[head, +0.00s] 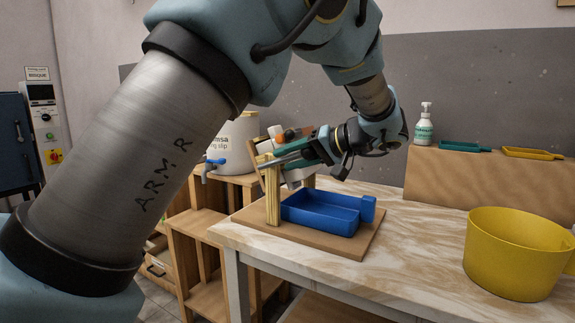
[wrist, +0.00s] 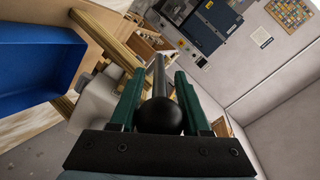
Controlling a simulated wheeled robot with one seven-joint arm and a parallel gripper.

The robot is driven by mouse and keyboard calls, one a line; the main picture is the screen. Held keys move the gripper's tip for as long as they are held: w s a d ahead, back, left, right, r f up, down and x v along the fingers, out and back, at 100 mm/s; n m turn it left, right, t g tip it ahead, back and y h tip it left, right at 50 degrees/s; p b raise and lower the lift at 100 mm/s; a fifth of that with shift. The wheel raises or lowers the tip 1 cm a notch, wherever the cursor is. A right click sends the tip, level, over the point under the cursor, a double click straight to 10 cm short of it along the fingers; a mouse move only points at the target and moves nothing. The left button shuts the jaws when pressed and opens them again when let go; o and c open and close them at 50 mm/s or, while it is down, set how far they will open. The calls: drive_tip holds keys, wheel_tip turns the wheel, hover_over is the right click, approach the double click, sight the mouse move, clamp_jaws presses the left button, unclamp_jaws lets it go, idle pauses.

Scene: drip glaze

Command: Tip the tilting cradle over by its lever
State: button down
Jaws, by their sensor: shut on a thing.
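The tilting cradle stands on a brown board, with a pale wooden post (head: 271,190) at its front. Its lever is a dark rod (wrist: 159,72) ending in a black ball knob (wrist: 160,117). My gripper (head: 296,153) is at the cradle's top, its green fingers on either side of the lever. In the wrist view my gripper (wrist: 158,95) is shut on the lever, with the knob between the fingers close to the palm. My gripper and arm hide much of the cradle in the head view, so its tilt is hard to tell.
A blue tray (head: 345,222) sits on the board (head: 362,246) beside the post. A yellow tub (head: 515,255) stands at the table's right. A white slip container (head: 236,145) is behind. A raised shelf (head: 450,180) holds a pump bottle and small trays. Tabletop (head: 420,235) between is clear.

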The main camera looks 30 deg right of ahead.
wheel_tip(320, 180, down, 7)
drive_tip(key=t+y+b, duration=0.4)
drive_tip(key=t+b, duration=0.3)
drive_tip(key=b, duration=0.4)
drive_tip(key=shift+t+b, duration=0.35)
drive_tip(key=shift+t, duration=0.05)
drive_tip(key=shift+w, duration=0.1)
idle(0.4)
drive_tip(key=shift+c, duration=2)
unclamp_jaws()
drive_tip(key=shift+r, duration=0.1)
drive_tip(key=v, duration=0.7)
drive_tip(key=shift+f+b, duration=0.25)
drive_tip(key=shift+b, duration=0.05)
